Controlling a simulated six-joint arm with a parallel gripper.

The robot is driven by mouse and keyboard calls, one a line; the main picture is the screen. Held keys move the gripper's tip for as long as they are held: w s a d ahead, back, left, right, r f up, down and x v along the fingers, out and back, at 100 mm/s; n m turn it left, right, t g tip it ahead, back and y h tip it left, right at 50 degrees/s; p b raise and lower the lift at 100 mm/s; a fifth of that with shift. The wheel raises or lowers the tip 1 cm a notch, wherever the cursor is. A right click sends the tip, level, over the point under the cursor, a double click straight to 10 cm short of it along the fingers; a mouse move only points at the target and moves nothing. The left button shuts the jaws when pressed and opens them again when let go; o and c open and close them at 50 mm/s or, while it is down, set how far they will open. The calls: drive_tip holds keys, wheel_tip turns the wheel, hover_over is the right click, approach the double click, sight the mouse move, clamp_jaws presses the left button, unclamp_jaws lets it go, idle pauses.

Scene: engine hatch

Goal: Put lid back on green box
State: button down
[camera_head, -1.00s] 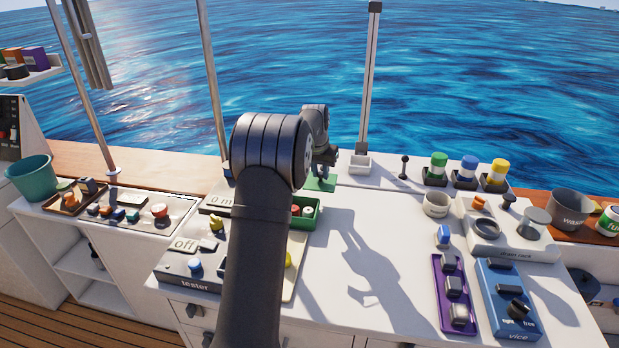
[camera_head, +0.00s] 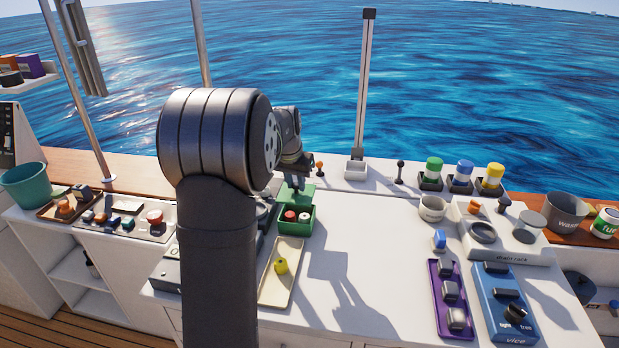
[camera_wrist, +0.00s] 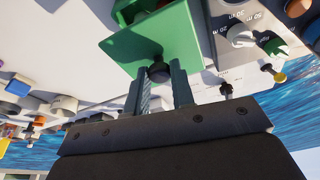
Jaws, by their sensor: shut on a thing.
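The green box (camera_head: 296,228) stands open on the white bench, with a red-topped item and a white-topped item showing inside. The green lid (camera_head: 297,193) is tilted just above and behind the box's far side; I cannot tell whether they touch. My gripper (camera_head: 297,177) is shut on the lid's dark knob, partly hidden behind my arm. In the wrist view my gripper (camera_wrist: 158,80) has a finger on either side of the knob, and the lid (camera_wrist: 170,35) fills the upper middle.
A cream tray (camera_head: 270,292) with a yellow piece lies in front of the box. A small orange-topped lever (camera_head: 319,168) and a white post base (camera_head: 355,169) stand behind. The bench right of the box is clear up to the purple tray (camera_head: 440,305).

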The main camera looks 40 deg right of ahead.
sight(295, 195)
drive_tip(key=shift+f, duration=3.1)
drive_tip(key=shift+f, duration=0.15)
drive_tip(key=c, duration=0.7)
unclamp_jaws()
drive_tip(key=shift+r, duration=3.55)
clamp_jaws()
